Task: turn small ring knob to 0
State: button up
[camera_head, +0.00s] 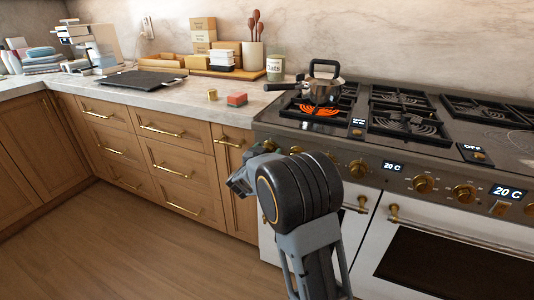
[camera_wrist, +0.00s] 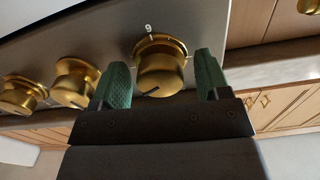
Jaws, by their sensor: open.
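My gripper (camera_head: 240,182) is in front of the left end of the stove's front panel in the head view. In the wrist view its two green fingers (camera_wrist: 161,76) are open, one on each side of a brass knob (camera_wrist: 160,62). I cannot tell whether they touch it. The knob has a dark pointer line on its lower left, and a white mark like a 9 or an upturned 6 beside its rim. I cannot read any name for this knob. More brass knobs (camera_wrist: 74,82) sit to its left in the wrist view.
A kettle (camera_head: 323,92) stands over a glowing orange burner (camera_head: 315,110) on the stove. Other knobs (camera_head: 357,168) and displays line the front panel. The floor (camera_head: 120,245) at left is clear.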

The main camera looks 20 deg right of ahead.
jog(key=shift+c, duration=0.2)
jog(key=c, duration=0.9)
jog(key=shift+r+p, duration=0.1)
jog(key=shift+p, duration=0.3)
jog(key=n+p, duration=0.2)
jog(key=p, duration=0.1)
jog(key=shift+r, duration=0.2)
jog(key=n+p, duration=0.3)
jog(key=p, duration=0.1)
jog(key=shift+n+p, duration=0.3)
jog(key=n+p, duration=0.3)
jog(key=shift+f, duration=0.1)
jog(key=shift+f+n+p, duration=0.15)
jog(key=shift+n+p, duration=1.15)
jog(key=shift+n, duration=0.3)
